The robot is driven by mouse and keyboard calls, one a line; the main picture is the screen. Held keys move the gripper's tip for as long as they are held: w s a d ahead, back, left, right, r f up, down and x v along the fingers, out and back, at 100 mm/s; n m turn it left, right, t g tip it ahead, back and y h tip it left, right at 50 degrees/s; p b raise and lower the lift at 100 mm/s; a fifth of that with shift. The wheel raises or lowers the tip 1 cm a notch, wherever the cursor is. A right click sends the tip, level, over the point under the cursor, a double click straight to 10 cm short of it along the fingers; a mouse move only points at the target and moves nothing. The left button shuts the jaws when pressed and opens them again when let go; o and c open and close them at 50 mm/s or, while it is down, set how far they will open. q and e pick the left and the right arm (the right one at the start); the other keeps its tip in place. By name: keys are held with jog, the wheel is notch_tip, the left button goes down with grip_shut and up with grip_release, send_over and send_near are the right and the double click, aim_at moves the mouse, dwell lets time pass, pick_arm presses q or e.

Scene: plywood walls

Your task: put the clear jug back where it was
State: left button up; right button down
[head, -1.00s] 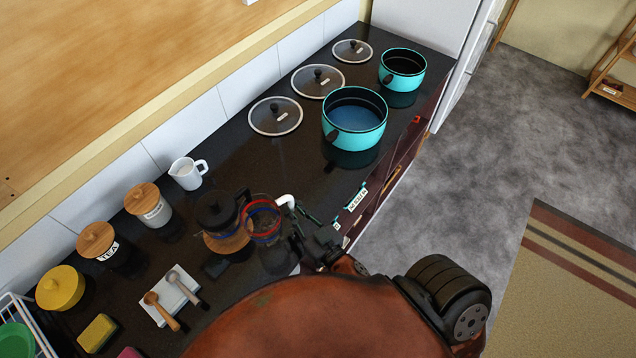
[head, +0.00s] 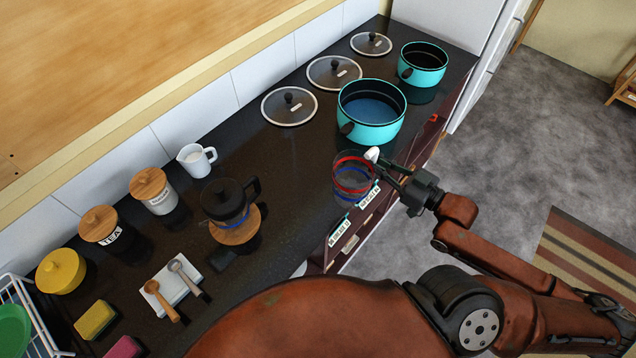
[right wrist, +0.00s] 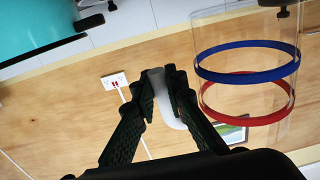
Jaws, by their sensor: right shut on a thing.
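The clear jug (head: 352,186) has a red band, a blue band and a white handle (head: 372,154). My right gripper (head: 391,170) is shut on this handle, at the counter's front edge. In the right wrist view the fingers (right wrist: 162,90) close around the white handle, and the clear jug (right wrist: 247,85) hangs to the right, looking empty. I cannot tell in the head view whether its base touches the counter. My left gripper is not in view.
A dark French press (head: 222,200) stands on a round wooden board (head: 236,232) to the left. A turquoise pot (head: 371,122) sits just behind the jug. A white pitcher (head: 196,161), canisters and a spoon rest (head: 178,284) are further left. Counter (head: 290,170) between press and pot is clear.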

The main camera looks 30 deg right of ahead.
jog(key=shift+w+a+r+y, duration=0.15)
jog(key=shift+w+r+y, duration=0.2)
jog(key=shift+r, duration=0.25)
jog(key=w+f+b, duration=0.1)
jog(key=w+f, duration=0.2)
jog(key=w, duration=0.1)
jog(key=w+f, duration=0.3)
jog(key=w, duration=0.2)
jog(key=w+f+b, duration=0.1)
jog(key=w+f, duration=0.2)
jog(key=w, duration=0.2)
jog(key=shift+a+f+b, duration=0.2)
jog(key=shift+f+b, duration=0.1)
jog(key=shift+b, duration=0.05)
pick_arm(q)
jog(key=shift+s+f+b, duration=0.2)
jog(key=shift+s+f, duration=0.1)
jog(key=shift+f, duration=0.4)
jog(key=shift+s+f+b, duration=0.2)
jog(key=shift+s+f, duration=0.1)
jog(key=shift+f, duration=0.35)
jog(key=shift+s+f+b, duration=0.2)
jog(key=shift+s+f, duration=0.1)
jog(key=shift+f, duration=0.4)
pick_arm(e)
jog(key=shift+f, duration=1.55)
